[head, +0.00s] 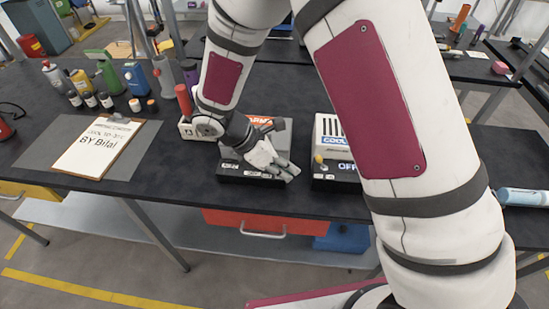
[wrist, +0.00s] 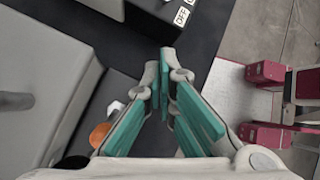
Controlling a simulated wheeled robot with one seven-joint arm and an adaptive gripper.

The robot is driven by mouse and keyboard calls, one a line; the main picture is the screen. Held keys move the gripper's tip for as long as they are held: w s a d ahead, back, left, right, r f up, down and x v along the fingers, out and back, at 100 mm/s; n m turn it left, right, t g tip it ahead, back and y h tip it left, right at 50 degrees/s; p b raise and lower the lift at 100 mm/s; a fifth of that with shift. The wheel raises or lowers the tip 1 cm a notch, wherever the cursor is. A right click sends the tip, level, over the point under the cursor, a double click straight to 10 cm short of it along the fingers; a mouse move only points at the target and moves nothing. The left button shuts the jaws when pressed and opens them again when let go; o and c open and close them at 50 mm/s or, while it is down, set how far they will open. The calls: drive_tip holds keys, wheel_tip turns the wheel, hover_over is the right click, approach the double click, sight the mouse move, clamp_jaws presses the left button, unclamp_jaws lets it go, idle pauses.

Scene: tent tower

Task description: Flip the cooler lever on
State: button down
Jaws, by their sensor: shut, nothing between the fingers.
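The cooler (head: 328,128) is a pale vented box with a blue "COOL" label on a black base, on the dark bench. Its lever has a yellow knob (head: 318,158), beside a white "OFF" plate (head: 347,167). My arm hides the cooler's right part. My gripper (head: 288,172) is shut and empty, left of the cooler, in front of the neighbouring unit and apart from the lever. In the wrist view the teal fingers (wrist: 168,62) meet near the centre. A black base with an "OFF" plate (wrist: 182,15) shows beyond them; no yellow knob is visible there.
The neighbouring orange-labelled unit (head: 232,172) stands close left of the cooler, partly behind my gripper. An orange knob (wrist: 101,134) shows beside my fingers in the wrist view. A clipboard (head: 96,146) and several bottles stand farther left. A light-blue cylinder (head: 522,197) lies right.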

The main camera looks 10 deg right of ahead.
sight(321, 163)
drive_tip(key=shift+w+d+r+p, duration=0.1)
drive_tip(key=shift+d+r+p, duration=0.1)
drive_tip(key=shift+d+r, duration=0.3)
drive_tip(key=shift+w+d+r+p, duration=0.1)
drive_tip(key=shift+d+r+p, duration=0.1)
drive_tip(key=shift+d, duration=0.45)
drive_tip(key=shift+w+d+r, duration=0.2)
drive_tip(key=shift+w+d, duration=0.05)
drive_tip(key=shift+d, duration=0.3)
